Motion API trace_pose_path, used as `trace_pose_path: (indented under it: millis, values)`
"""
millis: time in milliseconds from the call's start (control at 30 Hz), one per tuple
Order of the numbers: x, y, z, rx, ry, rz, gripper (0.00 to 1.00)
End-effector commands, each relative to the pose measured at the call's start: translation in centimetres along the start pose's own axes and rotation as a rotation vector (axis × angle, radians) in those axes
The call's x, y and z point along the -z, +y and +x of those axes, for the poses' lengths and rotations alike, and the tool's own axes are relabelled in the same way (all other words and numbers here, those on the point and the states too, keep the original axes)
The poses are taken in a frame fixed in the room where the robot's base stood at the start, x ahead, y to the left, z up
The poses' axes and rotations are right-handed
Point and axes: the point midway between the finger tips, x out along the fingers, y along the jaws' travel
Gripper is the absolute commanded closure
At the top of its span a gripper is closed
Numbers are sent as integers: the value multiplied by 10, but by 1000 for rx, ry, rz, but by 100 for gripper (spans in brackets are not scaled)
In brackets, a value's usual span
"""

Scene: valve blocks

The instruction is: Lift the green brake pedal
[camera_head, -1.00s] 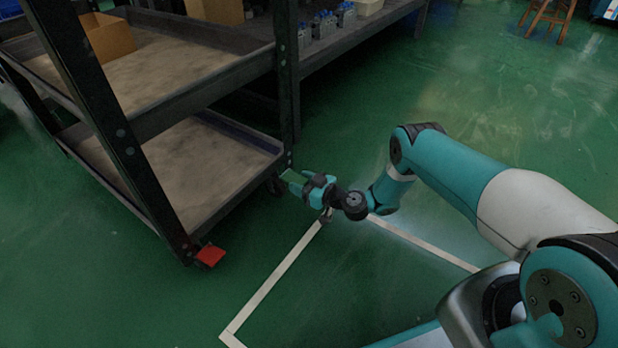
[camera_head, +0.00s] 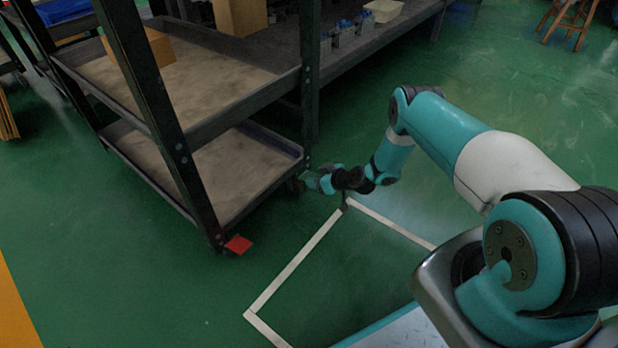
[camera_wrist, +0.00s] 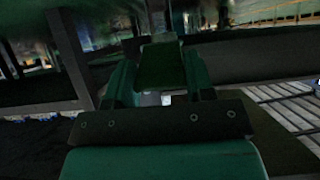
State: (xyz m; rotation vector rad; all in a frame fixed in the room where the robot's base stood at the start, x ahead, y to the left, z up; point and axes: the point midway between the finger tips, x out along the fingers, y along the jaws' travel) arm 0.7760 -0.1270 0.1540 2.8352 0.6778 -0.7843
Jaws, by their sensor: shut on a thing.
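The green brake pedal (camera_wrist: 160,66) is a dark green flat plate between my two fingers in the wrist view. My gripper (camera_wrist: 160,80) is shut on it, with one finger on each side. There the pedal is too small and too hidden by the gripper and post to make out. The wrist view is dark, so whether the pedal is tilted cannot be told.
A dark two-shelf cart (camera_head: 228,126) stands at the left. A red pedal (camera_head: 238,245) sits at its nearer corner foot. A cardboard box (camera_head: 148,48) is on its upper shelf. Green floor with white tape (camera_head: 300,262) is open in front and to the right.

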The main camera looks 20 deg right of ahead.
Motion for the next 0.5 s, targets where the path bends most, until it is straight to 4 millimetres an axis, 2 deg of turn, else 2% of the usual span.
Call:
trace_pose_path:
  millis: [300,333,400,500]
  values:
    - [1,3,-1,-7,1,0,94]
    - [1,3,-1,-7,1,0,44]
    - [1,3,0,-6,1,0,28]
    - [1,2,0,-4,1,0,26]
